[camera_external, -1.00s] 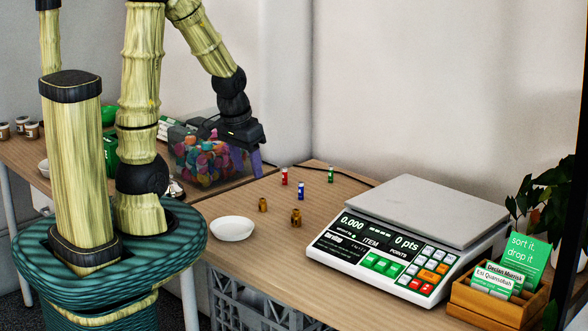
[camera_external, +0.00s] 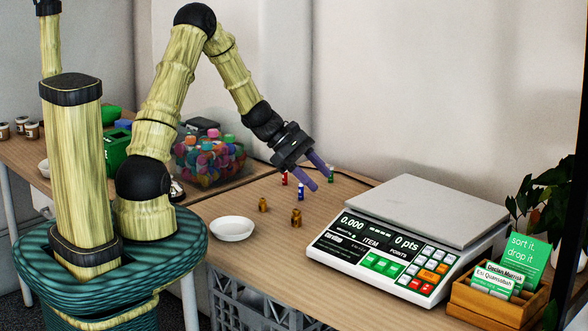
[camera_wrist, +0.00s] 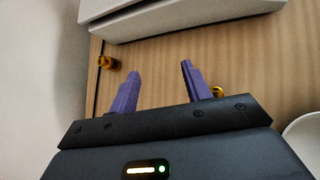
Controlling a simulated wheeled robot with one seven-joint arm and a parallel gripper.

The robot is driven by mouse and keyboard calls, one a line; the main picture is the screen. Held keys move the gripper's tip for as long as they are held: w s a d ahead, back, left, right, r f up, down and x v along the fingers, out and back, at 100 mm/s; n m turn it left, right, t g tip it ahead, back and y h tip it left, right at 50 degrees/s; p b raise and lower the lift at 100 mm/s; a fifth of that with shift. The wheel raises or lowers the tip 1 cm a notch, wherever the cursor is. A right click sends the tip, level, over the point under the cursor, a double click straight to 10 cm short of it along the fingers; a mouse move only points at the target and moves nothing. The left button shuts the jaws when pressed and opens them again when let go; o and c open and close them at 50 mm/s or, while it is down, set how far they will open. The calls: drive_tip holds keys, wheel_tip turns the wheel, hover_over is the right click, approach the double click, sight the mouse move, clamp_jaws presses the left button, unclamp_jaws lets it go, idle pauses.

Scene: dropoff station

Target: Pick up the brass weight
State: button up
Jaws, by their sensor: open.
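Two small brass weights stand on the wooden table (camera_external: 330,265) in the external view: one (camera_external: 263,205) near the white dish, the other (camera_external: 296,218) a little right and nearer the front. In the wrist view one brass weight (camera_wrist: 109,62) lies left of the fingers by the table's edge. Another (camera_wrist: 217,92) shows just right of the right finger, partly hidden. My gripper (camera_external: 320,178) is open and empty, with purple fingers, in the air above the table, up and right of the weights in the external view. Its fingers also show in the wrist view (camera_wrist: 160,68).
A large scale (camera_external: 420,225) stands to the right. A white dish (camera_external: 232,229) is left of the weights. A tub of colourful caps (camera_external: 208,160) is behind left.

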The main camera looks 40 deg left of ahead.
drive_tip(key=w+a+n+t+h, duration=0.1)
drive_tip(key=w+a+n+t, duration=0.3)
drive_tip(key=w+n, duration=0.3)
drive_tip(key=shift+w+a+f+t+h, duration=0.3)
drive_tip(key=shift+w+a+t, duration=0.1)
drive_tip(key=shift+w+a, duration=0.15)
drive_tip(key=shift+d, duration=0.1)
drive_tip(key=x, duration=1.1)
drive_tip(key=shift+w+d+f, duration=0.15)
drive_tip(key=shift+w+d, duration=0.05)
drive_tip(key=shift+d, duration=0.05)
drive_tip(key=shift+w+d+f, duration=0.1)
drive_tip(key=shift+w+d, duration=0.05)
drive_tip(key=x, duration=0.5)
drive_tip(key=shift+f, duration=0.2)
